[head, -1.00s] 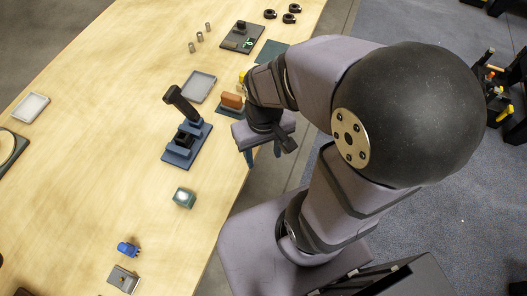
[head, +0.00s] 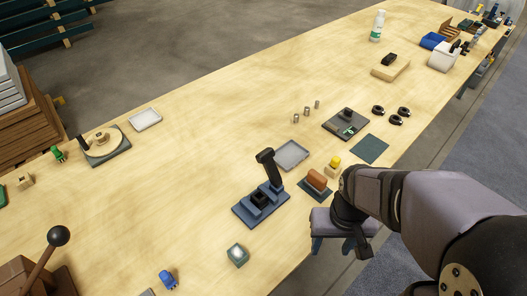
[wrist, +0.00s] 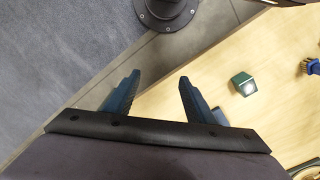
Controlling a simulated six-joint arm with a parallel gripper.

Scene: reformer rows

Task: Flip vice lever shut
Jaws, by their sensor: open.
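The vice is a blue base (head: 246,213) with stepped blue blocks and a dark block between them, near the table's front edge in the head view. Its black lever (head: 270,170) stands up from the far end of the base, tilted a little left, with a thick grip on top. My gripper (head: 332,246) is to the right of the vice, apart from it, beyond the table's front edge with its fingers pointing down. In the wrist view the gripper's two blue fingers (wrist: 158,92) are wide apart with nothing between them. The vice does not clearly show there.
An orange-brown block on a dark plate (head: 316,181) and a yellow-topped piece (head: 333,166) lie between vice and arm. A grey tray (head: 291,155) is behind the vice.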

